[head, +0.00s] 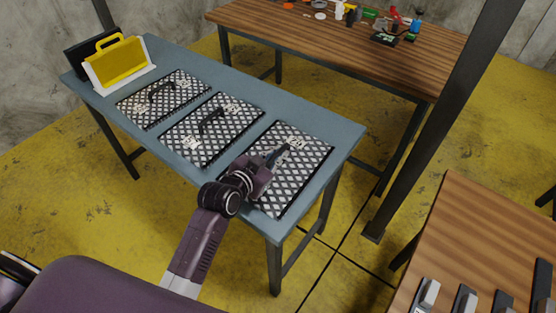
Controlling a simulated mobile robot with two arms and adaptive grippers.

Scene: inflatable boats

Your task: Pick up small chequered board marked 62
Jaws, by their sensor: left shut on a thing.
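Three black-and-white chequered boards with dark handles lie flat in a row on the blue-grey table (335,122). They are the left board (140,112), the middle board (190,140) and the right board (285,195). Their pale labels are too small to read surely, so I cannot tell which is marked 62. My left gripper (276,158) is over the right board and shut on its dark handle. The gripper and wrist hide part of that board. The board appears to rest on the table. My right gripper is not in view.
A yellow case (117,64) in a white holder stands at the table's far left, by a black panel (82,52). A wooden table (300,40) behind holds small tools. A dark post (430,130) rises at right, near another wooden table (480,235).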

